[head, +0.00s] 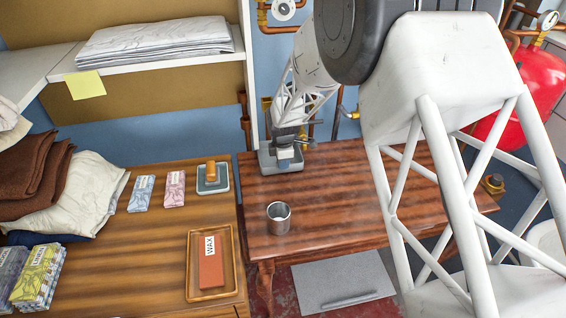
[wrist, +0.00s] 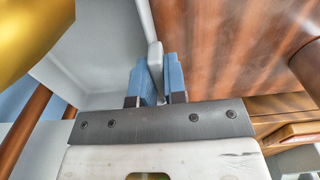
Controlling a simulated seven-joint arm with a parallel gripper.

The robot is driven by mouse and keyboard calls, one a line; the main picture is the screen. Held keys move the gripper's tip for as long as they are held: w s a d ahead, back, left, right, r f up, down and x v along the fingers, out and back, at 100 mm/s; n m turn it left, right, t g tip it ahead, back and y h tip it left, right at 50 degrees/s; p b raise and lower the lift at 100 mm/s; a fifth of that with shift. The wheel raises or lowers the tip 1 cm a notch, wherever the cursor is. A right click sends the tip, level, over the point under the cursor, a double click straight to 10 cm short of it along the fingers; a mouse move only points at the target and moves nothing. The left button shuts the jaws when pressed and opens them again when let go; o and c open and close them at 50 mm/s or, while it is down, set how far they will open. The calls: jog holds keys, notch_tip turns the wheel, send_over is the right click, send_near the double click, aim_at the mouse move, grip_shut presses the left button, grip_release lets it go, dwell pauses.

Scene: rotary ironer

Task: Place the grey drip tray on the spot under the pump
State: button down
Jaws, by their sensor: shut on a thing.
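The grey drip tray (head: 266,161) is at the back left corner of the dark wooden table, partly hidden by my gripper (head: 285,152). My gripper points down and is shut on the tray's near wall. In the wrist view the blue fingers of my gripper (wrist: 156,82) pinch the pale grey rim, and the tray's interior (wrist: 95,60) spreads to the upper left. I cannot tell whether the tray rests on the table or hangs just above it. I cannot make out the pump for sure; a blurred brass-coloured part (wrist: 28,35) fills the wrist view's upper left corner.
A metal cup (head: 279,218) stands on the dark table (head: 340,205). The left counter holds a wax block (head: 211,262) in a wooden tray, a brown-handled thing on a grey base (head: 212,178), small packets and folded cloth. Copper pipes run along the wall; a red tank (head: 530,85) stands right.

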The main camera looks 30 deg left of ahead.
jog(key=shift+f, duration=0.15)
jog(key=c, duration=1.2)
grip_release()
jog(key=shift+o, duration=0.2)
notch_tip(320, 180, up, 12)
jog(key=shift+d+r, duration=0.1)
jog(key=shift+r, duration=0.1)
